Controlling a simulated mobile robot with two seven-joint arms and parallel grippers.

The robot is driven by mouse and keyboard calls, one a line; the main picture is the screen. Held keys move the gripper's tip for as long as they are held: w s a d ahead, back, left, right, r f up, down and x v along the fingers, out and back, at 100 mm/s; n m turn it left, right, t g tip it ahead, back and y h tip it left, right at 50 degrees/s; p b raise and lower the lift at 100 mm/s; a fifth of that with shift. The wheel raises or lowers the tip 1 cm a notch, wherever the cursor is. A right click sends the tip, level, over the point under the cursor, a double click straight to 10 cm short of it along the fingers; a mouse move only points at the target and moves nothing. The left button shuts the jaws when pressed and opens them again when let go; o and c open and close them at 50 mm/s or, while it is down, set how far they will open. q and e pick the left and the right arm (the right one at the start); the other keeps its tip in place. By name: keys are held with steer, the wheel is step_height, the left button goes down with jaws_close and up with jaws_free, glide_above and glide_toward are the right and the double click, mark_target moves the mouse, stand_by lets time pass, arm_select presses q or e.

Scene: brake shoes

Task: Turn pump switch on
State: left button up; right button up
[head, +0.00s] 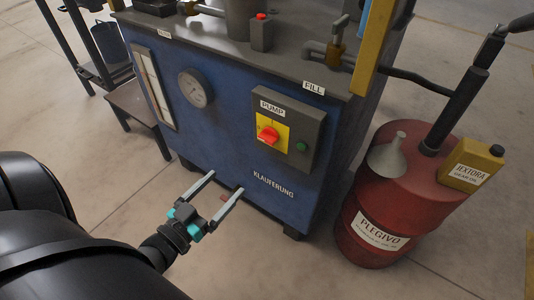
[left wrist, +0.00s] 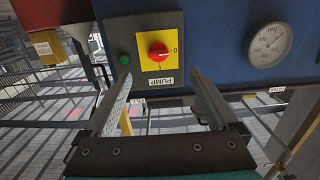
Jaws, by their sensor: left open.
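The pump switch (head: 268,135) is a red rotary knob on a yellow plate, in a dark grey box labelled PUMP (head: 315,130) on the front of the blue machine. A green button (head: 301,146) is beside it. In the left wrist view the red knob (left wrist: 158,52) appears upside down, ahead of the fingers and between them, with a 0 mark beside it. My left gripper (head: 228,182) is open and empty, below and to the left of the switch box, apart from the knob. It also shows in the left wrist view (left wrist: 160,88). My right gripper is not in view.
A round gauge (head: 195,88) and a sight glass (head: 153,88) are left of the switch. A red drum (head: 345,240) with a funnel (head: 388,158) and a yellow can (head: 471,165) stands right of the machine. The floor in front is clear.

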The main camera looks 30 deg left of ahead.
arm_select(q)
steer(key=r, duration=0.1)
steer(key=b, duration=0.4)
glide_toward(265, 141)
steer(key=w, duration=0.7)
steer(key=shift+d+f+b, duration=0.15)
steer(key=shift+f+b, duration=0.15)
steer(key=shift+b, duration=0.05)
steer(key=shift+w, duration=0.8)
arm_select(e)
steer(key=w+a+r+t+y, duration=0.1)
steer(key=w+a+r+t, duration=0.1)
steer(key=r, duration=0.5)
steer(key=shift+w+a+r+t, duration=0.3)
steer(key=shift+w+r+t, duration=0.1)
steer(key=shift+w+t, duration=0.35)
arm_select(q)
steer(key=shift+c, duration=0.4)
